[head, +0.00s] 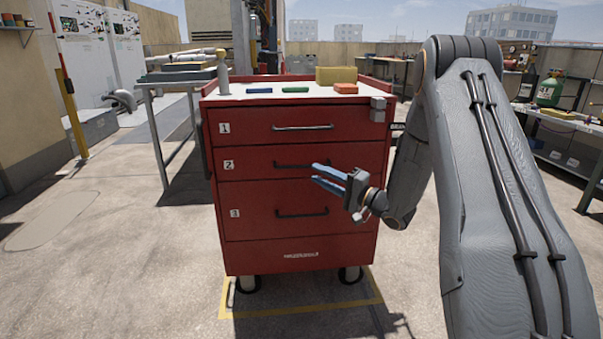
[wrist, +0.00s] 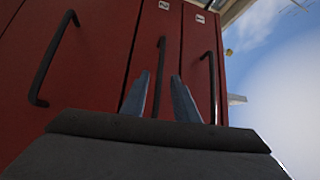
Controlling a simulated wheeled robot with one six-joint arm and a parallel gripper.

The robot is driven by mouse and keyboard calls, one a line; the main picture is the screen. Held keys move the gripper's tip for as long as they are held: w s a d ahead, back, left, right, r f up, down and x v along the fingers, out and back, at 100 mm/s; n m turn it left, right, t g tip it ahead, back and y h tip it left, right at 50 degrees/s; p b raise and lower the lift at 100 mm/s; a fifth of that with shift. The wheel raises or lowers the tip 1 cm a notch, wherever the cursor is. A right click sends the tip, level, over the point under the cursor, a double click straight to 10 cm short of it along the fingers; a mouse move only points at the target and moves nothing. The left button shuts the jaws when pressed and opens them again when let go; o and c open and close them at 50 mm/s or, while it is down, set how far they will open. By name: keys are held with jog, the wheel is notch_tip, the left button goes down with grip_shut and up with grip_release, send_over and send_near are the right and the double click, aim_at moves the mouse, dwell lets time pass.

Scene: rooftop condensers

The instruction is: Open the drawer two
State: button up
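Drawer two (head: 250,169) is the middle red drawer of the cabinet, labelled 2, and looks shut flush with its neighbours. Its dark bar handle (head: 288,165) is partly hidden by my gripper (head: 318,174) in the head view. My gripper's two blue fingers are apart and empty, pointing at the right part of the handle. In the wrist view, the picture is turned sideways and the handle (wrist: 158,78) stands in line with the gap between the fingertips (wrist: 160,78). I cannot tell whether the fingers touch or straddle it.
Drawer one (head: 250,125) above and drawer three (head: 255,205) below are shut, each with its own handle. The cabinet top (head: 262,97) holds several coloured blocks and a pale bottle-shaped piece. The cabinet stands on casters. The concrete floor in front is clear.

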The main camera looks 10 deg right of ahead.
aim_at(302, 166)
jog(key=b+x, duration=0.2)
jog(key=x, duration=0.5)
jog(key=shift+w+a, duration=0.15)
jog(key=shift+w, duration=0.05)
jog(key=shift+c, duration=0.2)
grip_shut()
